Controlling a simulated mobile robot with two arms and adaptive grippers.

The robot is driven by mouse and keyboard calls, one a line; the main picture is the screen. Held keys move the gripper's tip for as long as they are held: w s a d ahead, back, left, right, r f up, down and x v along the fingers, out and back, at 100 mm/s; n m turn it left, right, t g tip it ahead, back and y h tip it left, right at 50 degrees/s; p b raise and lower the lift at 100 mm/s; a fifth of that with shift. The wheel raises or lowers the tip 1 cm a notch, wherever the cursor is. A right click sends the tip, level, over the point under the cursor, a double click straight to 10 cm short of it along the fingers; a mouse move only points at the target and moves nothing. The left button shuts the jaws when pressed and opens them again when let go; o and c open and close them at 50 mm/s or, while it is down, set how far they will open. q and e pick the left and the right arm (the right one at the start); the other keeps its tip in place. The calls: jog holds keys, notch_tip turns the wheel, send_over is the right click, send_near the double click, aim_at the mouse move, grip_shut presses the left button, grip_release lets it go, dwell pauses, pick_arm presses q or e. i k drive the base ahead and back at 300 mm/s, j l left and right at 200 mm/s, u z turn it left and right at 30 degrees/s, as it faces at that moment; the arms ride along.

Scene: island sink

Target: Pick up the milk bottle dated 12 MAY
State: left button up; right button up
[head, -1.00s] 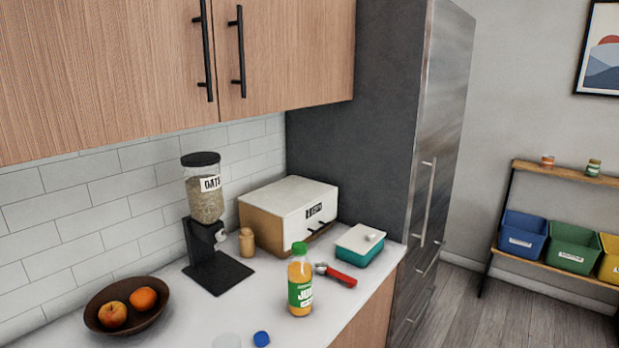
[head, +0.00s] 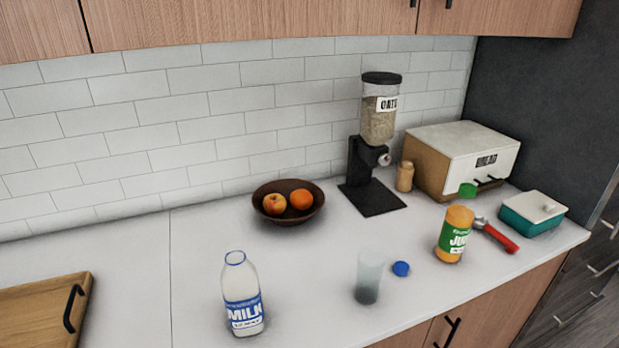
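One milk bottle (head: 241,293) stands upright on the white counter at the lower middle. It is clear with white contents, a blue-rimmed open mouth and a blue and white label reading MILK. A smaller line under the word is too small to read, so I cannot tell its date. A blue cap (head: 401,268) lies on the counter to its right, beyond a glass. Neither of my grippers is in view.
A fruit bowl (head: 288,219), an oat dispenser (head: 379,110) and a bread box (head: 433,170) stand behind. A wooden board (head: 38,312) lies at left. Counter around the milk is clear.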

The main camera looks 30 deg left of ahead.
aim_at(241, 293)
jog(key=u, duration=0.4)
jog(key=j+u, duration=0.15)
jog(key=u, duration=0.65)
jog(key=i, duration=0.05)
